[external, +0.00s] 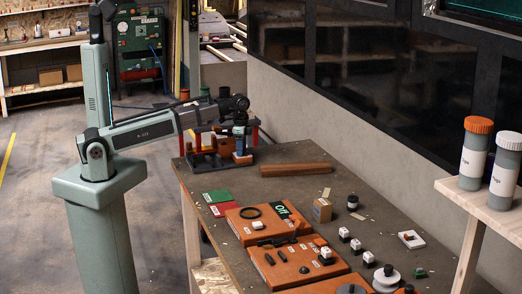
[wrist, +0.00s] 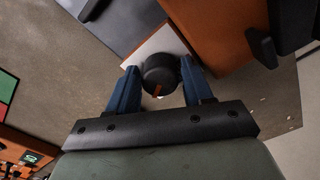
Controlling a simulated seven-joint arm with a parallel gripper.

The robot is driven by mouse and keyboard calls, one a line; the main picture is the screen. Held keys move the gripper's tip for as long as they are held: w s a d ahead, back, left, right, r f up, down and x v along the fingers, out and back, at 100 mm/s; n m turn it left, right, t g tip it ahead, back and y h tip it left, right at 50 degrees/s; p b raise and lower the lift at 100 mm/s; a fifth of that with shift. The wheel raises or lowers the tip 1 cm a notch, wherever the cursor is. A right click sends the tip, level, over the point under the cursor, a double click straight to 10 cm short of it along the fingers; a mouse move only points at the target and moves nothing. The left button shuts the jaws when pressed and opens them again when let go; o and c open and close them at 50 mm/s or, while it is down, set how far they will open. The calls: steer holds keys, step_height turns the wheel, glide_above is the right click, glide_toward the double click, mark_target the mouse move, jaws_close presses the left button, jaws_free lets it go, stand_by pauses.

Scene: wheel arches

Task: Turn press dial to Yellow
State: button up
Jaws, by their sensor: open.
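The dial (wrist: 160,74) is a round black knob with an orange pointer mark, set on a white plate (wrist: 150,45) in the wrist view. My gripper (wrist: 159,72) is open, with one blue finger on either side of the knob. I cannot tell whether the fingers touch it. No yellow mark is clear around the dial. In the external view my gripper (external: 240,150) is low over the far end of the bench, beside the press (external: 205,160) with its red posts and dark base. The dial is not clear there.
A wooden bar (external: 296,169) lies on the bench (external: 310,152) near the press. Orange panels (external: 293,262) with knobs and switches stand nearer the camera, beside green and red plates (external: 217,196). Black and orange parts (wrist: 220,30) lie close to the fingers in the wrist view.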

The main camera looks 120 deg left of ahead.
step_height(320, 180, up, 14)
stand_by(0.7)
steer(key=shift+f, duration=0.1)
stand_by(0.3)
